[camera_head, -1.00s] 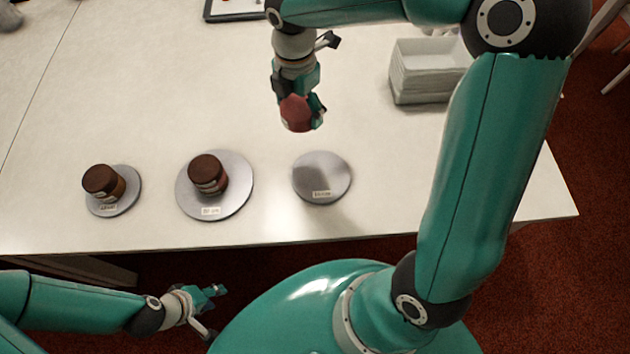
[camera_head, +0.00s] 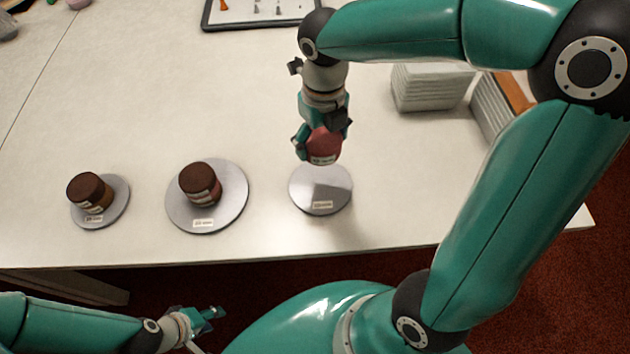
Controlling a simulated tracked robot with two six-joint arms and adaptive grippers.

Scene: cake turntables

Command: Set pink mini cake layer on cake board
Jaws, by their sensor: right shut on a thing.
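My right gripper (camera_head: 322,143) is shut on the pink mini cake layer (camera_head: 325,147), a small reddish-pink cylinder with a pale label. It holds the layer just above and behind an empty round grey board (camera_head: 315,203) with a label at its front. A gap seems to show between layer and board. A larger grey round board (camera_head: 232,205) in the middle bears a brown cake (camera_head: 199,183). A small grey board (camera_head: 118,207) at left bears another brown cake (camera_head: 88,191). My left gripper (camera_head: 207,315) is low, off the table's front edge, with nothing visible in it; its fingers are unclear.
A stack of pale trays (camera_head: 430,88) stands at the back right, with another stack (camera_head: 493,110) beside it, partly behind my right arm. A dark-framed tray (camera_head: 215,19) lies at the back. The table (camera_head: 120,120) is clear behind the two left boards.

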